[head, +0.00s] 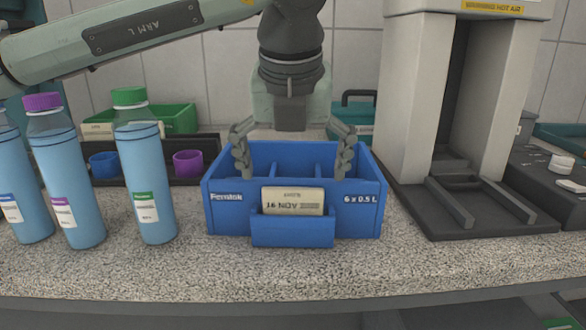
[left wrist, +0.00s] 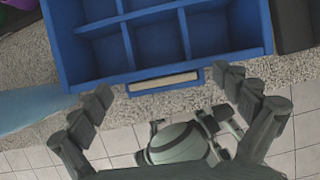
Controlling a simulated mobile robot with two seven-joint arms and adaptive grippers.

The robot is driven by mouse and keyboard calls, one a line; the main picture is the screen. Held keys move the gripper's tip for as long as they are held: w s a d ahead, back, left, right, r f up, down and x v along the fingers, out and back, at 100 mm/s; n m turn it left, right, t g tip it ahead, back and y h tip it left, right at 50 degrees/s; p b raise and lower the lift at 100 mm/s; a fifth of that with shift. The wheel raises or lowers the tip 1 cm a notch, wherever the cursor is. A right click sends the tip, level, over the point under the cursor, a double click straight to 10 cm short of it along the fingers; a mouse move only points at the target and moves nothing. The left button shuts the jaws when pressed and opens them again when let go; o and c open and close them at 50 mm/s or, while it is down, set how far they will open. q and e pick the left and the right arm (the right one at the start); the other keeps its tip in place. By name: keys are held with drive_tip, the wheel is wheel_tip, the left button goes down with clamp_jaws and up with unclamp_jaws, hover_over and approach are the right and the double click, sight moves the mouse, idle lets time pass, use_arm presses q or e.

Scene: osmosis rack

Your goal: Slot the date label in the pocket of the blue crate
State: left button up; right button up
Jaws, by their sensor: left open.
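The blue crate (head: 225,218) stands on the speckled counter in the middle of the head view, with its divided compartments empty in the left wrist view (left wrist: 68,45). The cream date label (head: 292,200) stands in the front pocket (head: 292,233), its upper part showing above the pocket's edge and its lower part hidden. From above, in the left wrist view, the label (left wrist: 163,83) is a thin strip inside the pocket. My left gripper (head: 294,168) is open and empty over the crate, its fingers wide apart and clear of the label. My right gripper is not in view.
Blue bottles with purple (head: 42,102) and green (head: 129,97) caps stand left of the crate. Behind them are a dark rack (head: 135,179) with caps and a green bin (head: 181,118). A grey machine (head: 407,110) stands close on the right. The counter front is clear.

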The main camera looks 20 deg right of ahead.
use_arm(q)
drive_tip(key=shift+r, duration=0.1)
drive_tip(key=v, duration=1.1)
drive_tip(key=shift+s+r, duration=0.2)
drive_tip(key=shift+r, duration=0.15)
